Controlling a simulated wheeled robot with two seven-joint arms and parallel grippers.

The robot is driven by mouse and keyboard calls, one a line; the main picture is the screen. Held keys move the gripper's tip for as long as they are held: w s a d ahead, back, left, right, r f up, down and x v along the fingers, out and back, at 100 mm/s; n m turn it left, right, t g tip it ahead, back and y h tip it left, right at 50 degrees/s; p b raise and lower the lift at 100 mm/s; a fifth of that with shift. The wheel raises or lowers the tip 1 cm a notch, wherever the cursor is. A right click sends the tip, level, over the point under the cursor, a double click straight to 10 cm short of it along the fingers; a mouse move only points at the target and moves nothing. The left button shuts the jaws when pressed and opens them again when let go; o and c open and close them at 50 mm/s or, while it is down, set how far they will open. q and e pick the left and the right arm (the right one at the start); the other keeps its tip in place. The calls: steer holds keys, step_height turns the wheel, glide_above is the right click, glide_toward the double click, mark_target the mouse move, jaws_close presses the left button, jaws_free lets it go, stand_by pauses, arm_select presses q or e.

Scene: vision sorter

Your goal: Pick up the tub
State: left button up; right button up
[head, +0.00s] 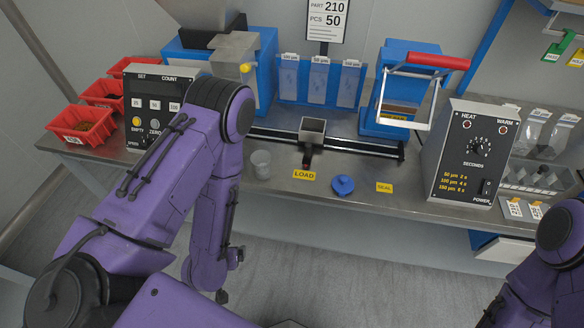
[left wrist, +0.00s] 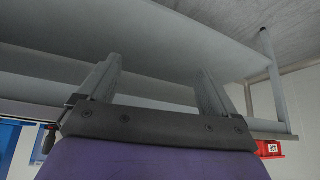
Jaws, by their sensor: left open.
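A small translucent tub (head: 260,164) stands upright on the steel bench, left of the yellow LOAD label. My left arm reaches down in front of the bench, left of the tub. Its gripper is low and mostly hidden in the head view. In the left wrist view the left gripper (left wrist: 158,78) has its two fingers apart with nothing between them, facing the grey bench structure. The tub does not show there. My right arm enters at the lower right of the head view, and its gripper is not clearly visible.
A blue knobbed disc (head: 343,186) lies right of the LOAD label (head: 304,175). A counter box (head: 150,105) and red bins (head: 83,126) stand left; a sealer (head: 400,95) and heater box (head: 470,150) stand right. The bench's front edge is close.

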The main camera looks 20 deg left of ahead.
arm_select(q)
steer(key=w+m+t+b, duration=0.2)
steer(key=w+t+b, duration=0.15)
steer(key=w, duration=0.45)
steer(key=m+t+h+b, duration=0.2)
steer(key=m+t+h, duration=0.1)
steer(key=t, duration=0.4)
glide_toward(266, 162)
steer(key=shift+w+d, duration=0.15)
steer(key=shift+w, duration=0.7)
steer(key=w, duration=0.2)
steer(key=w+f+p, duration=0.1)
steer(key=w, duration=0.4)
steer(key=shift+w+a+f, duration=0.2)
steer(key=shift+w+f, duration=0.05)
steer(key=shift+f, duration=0.05)
steer(key=c, duration=1.1)
arm_select(e)
step_height(266, 162, down, 6)
steer(key=shift+f, duration=0.15)
